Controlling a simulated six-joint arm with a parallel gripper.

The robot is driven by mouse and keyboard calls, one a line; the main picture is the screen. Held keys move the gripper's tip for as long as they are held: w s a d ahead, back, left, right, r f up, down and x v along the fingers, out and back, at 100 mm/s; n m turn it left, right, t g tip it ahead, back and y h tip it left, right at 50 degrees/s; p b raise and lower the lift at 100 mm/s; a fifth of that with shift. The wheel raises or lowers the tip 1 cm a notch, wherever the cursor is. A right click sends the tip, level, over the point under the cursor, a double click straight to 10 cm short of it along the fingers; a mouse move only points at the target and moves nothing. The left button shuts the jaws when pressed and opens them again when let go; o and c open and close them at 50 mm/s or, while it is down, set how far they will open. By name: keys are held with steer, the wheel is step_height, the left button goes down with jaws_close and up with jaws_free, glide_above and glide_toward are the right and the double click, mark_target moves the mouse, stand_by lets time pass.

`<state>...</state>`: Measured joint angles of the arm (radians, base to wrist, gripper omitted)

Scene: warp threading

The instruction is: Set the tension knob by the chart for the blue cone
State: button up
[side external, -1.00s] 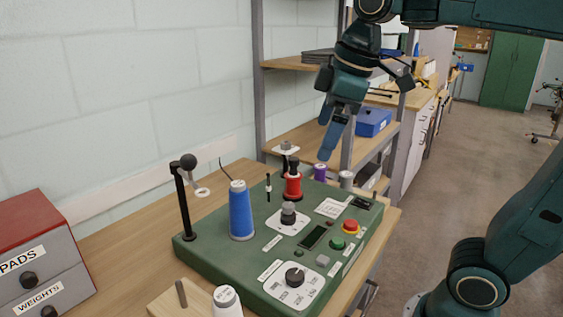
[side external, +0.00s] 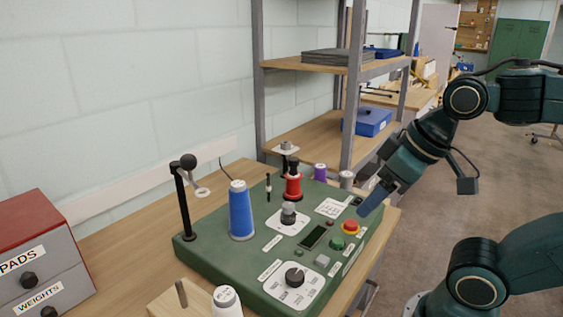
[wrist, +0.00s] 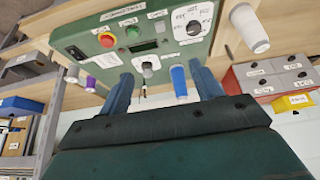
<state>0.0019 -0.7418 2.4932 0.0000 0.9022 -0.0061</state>
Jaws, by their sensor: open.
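The blue cone (side external: 241,212) stands upright on the green machine panel (side external: 213,257); it also shows in the wrist view (wrist: 178,81). A grey knob (side external: 288,210) sits on a white plate mid-panel, also in the wrist view (wrist: 147,69). A black knob (side external: 295,276) sits on a white dial plate at the front. Which knob sets tension is too small to read. A white printed card (side external: 332,207), perhaps the chart, lies behind the display. My gripper (side external: 366,207) is open and empty at the panel's right edge, above the surface; its fingers (wrist: 163,85) show apart in the wrist view.
A red emergency button (side external: 351,226) and a green button (side external: 337,243) are near my gripper. A red spool (side external: 293,184) and a black post (side external: 184,200) stand on the panel. A white cone (side external: 227,301) is in front. A drawer box (side external: 42,252) stands left.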

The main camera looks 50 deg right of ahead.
steer(key=shift+w+r, duration=0.15)
steer(key=shift+w, duration=0.15)
steer(key=shift+c, duration=1.1)
steer(key=n+g, duration=0.6)
steer(key=n, duration=0.1)
glide_above(290, 204)
steer(key=shift+a+f, duration=0.1)
steer(key=shift+f, duration=0.25)
step_height(290, 204, down, 14)
steer(key=shift+r, duration=0.1)
steer(key=shift+c, duration=0.2)
steer(key=c, duration=0.9)
